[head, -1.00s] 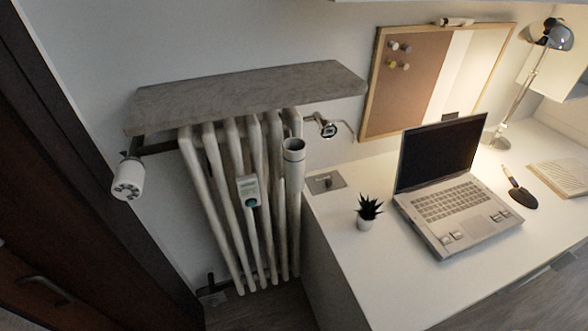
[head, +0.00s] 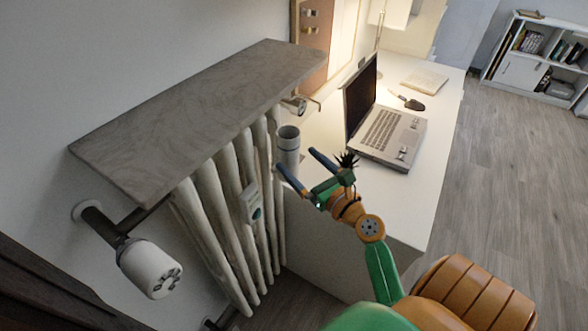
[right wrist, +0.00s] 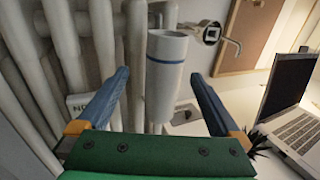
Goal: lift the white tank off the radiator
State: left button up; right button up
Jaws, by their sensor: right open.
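The white tank (head: 288,152) is an open-topped cylinder with a blue ring near its rim. It hangs upright at the front of the white radiator (head: 208,195), near its right end. My right gripper (head: 297,161) is open and empty, its blue fingers pointing at the tank's lower part. In the right wrist view the tank (right wrist: 165,85) appears in the gap between the fingers of the gripper (right wrist: 158,76). I cannot tell whether the fingertips reach past its sides. My left gripper is not in view.
A grey stone shelf (head: 190,110) covers the radiator's top. A white valve head (head: 150,268) sticks out at the lower left. A meter (head: 253,205) sits on the radiator's ribs. The desk (head: 418,170) with a laptop (head: 385,135) and dark spiky plant (head: 347,162) is at right.

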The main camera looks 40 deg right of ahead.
aim_at(297, 152)
jog(key=w, duration=0.1)
jog(key=w+d, duration=0.1)
jog(key=w, duration=0.1)
jog(key=shift+w+d+f, duration=0.1)
jog(key=shift+w+d, duration=0.1)
jog(key=shift+w, duration=0.1)
jog(key=shift+w+a+f, duration=0.15)
jog(key=shift+w+a, duration=0.05)
jog(key=shift+w, duration=0.9)
jog(key=shift+w+a, duration=0.1)
jog(key=shift+a, duration=0.1)
jog(key=shift+d, duration=0.15)
jog(key=c, duration=0.7)
grip_shut()
jog(key=shift+r+p, duration=1.85)
jog(key=shift+p, duration=0.25)
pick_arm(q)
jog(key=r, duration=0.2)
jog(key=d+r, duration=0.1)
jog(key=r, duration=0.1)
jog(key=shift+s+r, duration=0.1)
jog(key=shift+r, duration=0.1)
